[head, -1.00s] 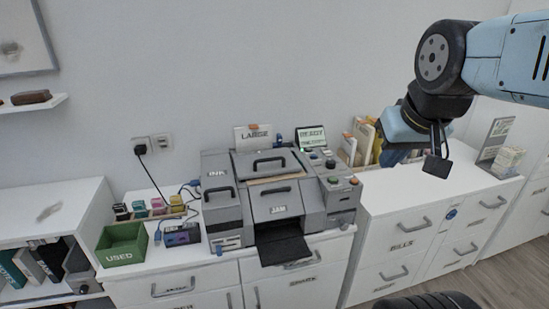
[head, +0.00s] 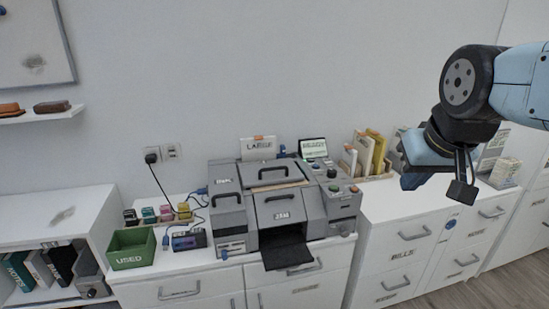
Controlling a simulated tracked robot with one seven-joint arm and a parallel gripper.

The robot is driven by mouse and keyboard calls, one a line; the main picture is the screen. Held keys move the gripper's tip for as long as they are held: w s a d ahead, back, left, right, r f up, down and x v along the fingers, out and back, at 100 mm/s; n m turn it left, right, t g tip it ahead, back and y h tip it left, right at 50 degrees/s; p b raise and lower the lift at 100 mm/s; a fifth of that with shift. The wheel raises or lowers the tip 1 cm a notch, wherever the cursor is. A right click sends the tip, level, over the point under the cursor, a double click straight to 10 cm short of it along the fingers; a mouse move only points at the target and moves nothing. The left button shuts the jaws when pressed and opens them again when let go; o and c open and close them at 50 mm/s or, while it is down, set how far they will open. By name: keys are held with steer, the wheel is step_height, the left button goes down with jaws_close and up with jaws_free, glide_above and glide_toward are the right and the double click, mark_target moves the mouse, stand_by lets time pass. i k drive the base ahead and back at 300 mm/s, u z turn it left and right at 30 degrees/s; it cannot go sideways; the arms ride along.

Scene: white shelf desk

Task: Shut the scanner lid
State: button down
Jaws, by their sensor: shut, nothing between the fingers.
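The grey printer-scanner (head: 280,205) stands on the white cabinet near the middle. Its top scanner lid (head: 262,175) is a grey panel with a black handle. The lid lies nearly flat, with a tan strip along its front edge; I cannot tell whether it is fully down. My gripper (head: 411,181) points down at the right, above the right-hand cabinet. It is well to the right of the lid and touches nothing that I can see.
A green "USED" box (head: 131,248), a dark blue device (head: 188,240) and several ink bottles (head: 165,213) stand left of the printer. A black output tray (head: 287,250) juts out in front. Folders (head: 365,153) stand behind right. The right cabinet top (head: 395,203) is mostly clear.

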mark_target(256, 174)
steer(key=z, duration=0.05)
steer(key=i, duration=1)
steer(key=u, duration=0.05)
